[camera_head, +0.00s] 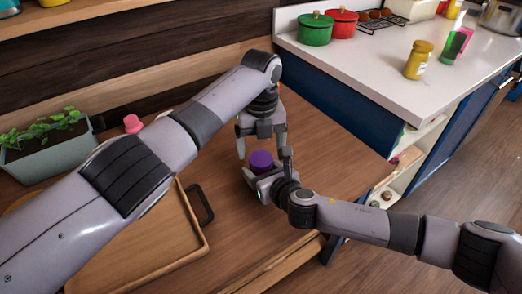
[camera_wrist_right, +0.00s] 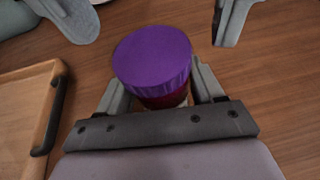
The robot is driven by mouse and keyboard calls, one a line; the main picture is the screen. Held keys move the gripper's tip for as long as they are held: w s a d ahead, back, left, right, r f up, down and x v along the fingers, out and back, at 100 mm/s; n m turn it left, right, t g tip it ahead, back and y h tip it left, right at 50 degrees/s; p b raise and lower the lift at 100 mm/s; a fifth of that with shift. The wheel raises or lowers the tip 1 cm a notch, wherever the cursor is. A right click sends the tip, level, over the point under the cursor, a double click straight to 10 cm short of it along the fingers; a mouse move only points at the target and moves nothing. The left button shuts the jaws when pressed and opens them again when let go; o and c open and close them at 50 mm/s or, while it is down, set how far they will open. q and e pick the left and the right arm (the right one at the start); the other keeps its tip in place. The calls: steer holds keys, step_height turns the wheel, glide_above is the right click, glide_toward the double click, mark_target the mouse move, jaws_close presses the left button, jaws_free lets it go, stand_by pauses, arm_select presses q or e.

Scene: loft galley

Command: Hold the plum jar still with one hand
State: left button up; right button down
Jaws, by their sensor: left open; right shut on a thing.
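The plum jar (camera_wrist_right: 165,98) has a purple lid (camera_head: 261,160) and a dark red body, and it stands upright on the wooden counter. My right gripper (camera_wrist_right: 157,100) is shut around its body, with one finger on each side below the lid. In the head view my right gripper (camera_head: 262,174) reaches it from the lower right and hides most of the body. My left gripper (camera_head: 262,150) is open above the jar, pointing down, with its fingers apart. Parts of the left fingers also show at the top of the wrist view.
A wooden tray (camera_head: 207,249) with a dark handle lies left of the jar. A planter (camera_head: 50,150) and a pink-topped item (camera_head: 132,123) stand behind my left arm. Red (camera_head: 341,22) and green (camera_head: 315,28) pots and a yellow jar (camera_head: 419,60) are on the white counter. Wood right of the jar is clear.

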arm_select(q)
steer(key=shift+r, duration=1.1)
steer(key=shift+c, duration=1.4)
steer(key=n, duration=0.4)
steer(key=shift+r, duration=0.25)
steer(key=n, duration=0.3)
steer(key=shift+r+n, duration=0.2)
steer(key=shift+n, duration=0.1)
steer(key=n, duration=0.4)
steer(key=shift+r+n, duration=0.25)
steer(key=shift+n, duration=0.05)
steer(key=n, duration=0.3)
steer(key=shift+s+r, duration=0.1)
steer(key=shift+r, duration=0.05)
steer(key=n, duration=0.3)
steer(key=shift+r, duration=0.2)
steer(key=n, duration=0.4)
steer(key=shift+r+n, duration=0.25)
steer(key=shift+n, duration=0.15)
steer(key=n, duration=0.4)
steer(key=shift+r+n, duration=0.25)
steer(key=shift+n, duration=0.05)
steer(key=n, duration=0.4)
steer(key=shift+s+r, duration=0.1)
steer(key=shift+r, duration=0.1)
